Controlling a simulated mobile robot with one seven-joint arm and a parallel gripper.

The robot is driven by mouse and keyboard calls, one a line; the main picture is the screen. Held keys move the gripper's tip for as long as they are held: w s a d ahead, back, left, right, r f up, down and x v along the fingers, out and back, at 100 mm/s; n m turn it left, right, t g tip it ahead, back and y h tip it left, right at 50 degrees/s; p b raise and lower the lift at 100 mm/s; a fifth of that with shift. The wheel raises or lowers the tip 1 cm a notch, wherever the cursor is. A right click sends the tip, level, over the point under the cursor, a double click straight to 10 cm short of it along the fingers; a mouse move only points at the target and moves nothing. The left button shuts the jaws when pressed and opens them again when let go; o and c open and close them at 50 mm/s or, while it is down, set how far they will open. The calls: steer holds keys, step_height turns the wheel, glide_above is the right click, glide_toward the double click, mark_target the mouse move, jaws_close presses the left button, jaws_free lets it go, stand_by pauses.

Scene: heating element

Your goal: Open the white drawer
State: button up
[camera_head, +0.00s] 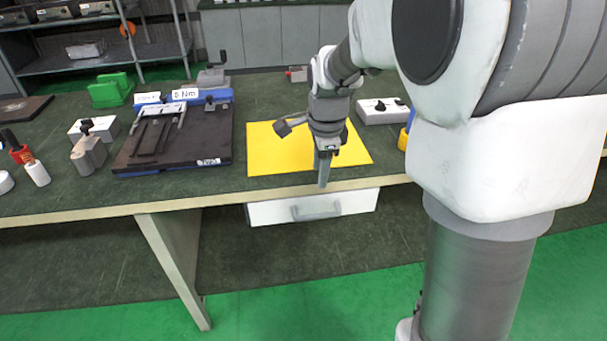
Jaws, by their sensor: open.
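The white drawer (270,212) hangs under the front edge of the workbench, with a grey bar handle (316,210) on its front. The drawer appears shut, its front roughly in line with the bench edge. My gripper (323,183) points downward at the bench edge, just above the handle. Its jaws are open, and they look nearly edge-on from here. A small gap seems to lie between the fingertips and the handle, though the depth is hard to judge.
A yellow mat (268,158) lies on the green workbench (262,100) behind my gripper. A dark fixture board (195,148) lies to the left, with a grey clamp (88,150) beside it. A white box (381,110) stands at the right. The floor below the drawer is clear.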

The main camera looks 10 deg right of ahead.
mark_target(314, 216)
steer(key=w+f+b, duration=0.1)
steer(key=f, duration=0.4)
steer(key=w+f+b, duration=0.1)
steer(key=f+b, duration=0.1)
steer(key=f, duration=0.4)
steer(key=w+f+b, duration=0.1)
steer(key=f, duration=0.5)
steer(key=shift+w+f, duration=0.15)
steer(key=shift+w, duration=0.15)
jaws_close()
stand_by(0.7)
